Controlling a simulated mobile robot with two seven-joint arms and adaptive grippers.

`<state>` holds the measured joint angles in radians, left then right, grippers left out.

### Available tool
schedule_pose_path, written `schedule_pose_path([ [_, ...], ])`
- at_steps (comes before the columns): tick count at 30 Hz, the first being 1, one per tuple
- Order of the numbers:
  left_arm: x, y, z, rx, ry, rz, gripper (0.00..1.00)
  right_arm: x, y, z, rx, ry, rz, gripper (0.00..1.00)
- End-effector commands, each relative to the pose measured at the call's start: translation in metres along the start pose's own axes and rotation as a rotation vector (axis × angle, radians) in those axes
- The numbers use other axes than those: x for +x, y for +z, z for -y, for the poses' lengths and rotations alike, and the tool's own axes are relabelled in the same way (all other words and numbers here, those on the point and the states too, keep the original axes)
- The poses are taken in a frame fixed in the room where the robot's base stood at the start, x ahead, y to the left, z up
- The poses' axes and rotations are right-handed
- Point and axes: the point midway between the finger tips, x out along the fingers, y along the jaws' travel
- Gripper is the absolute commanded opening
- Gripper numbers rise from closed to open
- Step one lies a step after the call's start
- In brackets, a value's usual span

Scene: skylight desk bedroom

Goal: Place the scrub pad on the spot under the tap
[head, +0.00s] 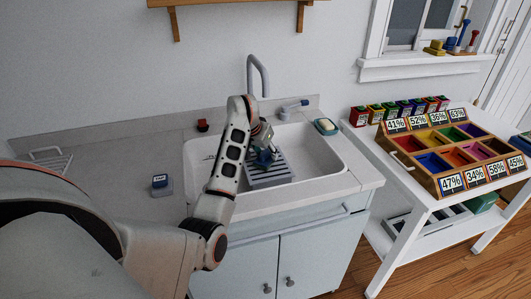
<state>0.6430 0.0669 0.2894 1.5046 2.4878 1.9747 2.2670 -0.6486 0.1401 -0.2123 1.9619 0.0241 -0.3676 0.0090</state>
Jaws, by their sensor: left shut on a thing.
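My left gripper (264,154) reaches over the white sink (314,150), above the grey slatted rack in its basin (270,178). It is shut on the scrub pad, which is mostly hidden by the fingers; only small dark-blue parts show there, and I cannot tell pad from fingertips. The grey tap (264,73) arches up behind the sink, its lower part partly covered by my arm. The spot under the tap is not clearly visible. I cannot tell whether the pad touches the rack. My right gripper is out of view.
A soap dish with a yellowish bar (326,125) sits on the sink's right rim. A white side table holds a wooden compartment tray (408,162) with percentage labels.

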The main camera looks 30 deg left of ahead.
Motion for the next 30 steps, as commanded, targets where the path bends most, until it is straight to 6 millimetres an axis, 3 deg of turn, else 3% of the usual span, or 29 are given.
schedule_pose_path([
  [11,0.003,0.002,-0.001,0.000,0.002,-0.001,0.17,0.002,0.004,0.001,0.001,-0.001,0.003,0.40],
  [12,0.004,0.002,-0.001,0.001,0.002,-0.001,0.41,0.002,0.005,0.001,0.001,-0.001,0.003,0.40],
  [14,0.003,0.002,-0.001,0.001,0.002,-0.001,0.55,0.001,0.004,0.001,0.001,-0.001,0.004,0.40],
  [25,0.001,0.001,0.000,0.001,0.001,-0.001,0.55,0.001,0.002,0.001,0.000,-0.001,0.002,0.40],
  [30,-0.015,-0.002,-0.001,-0.001,0.002,-0.005,0.55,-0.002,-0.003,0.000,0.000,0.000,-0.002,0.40],
])
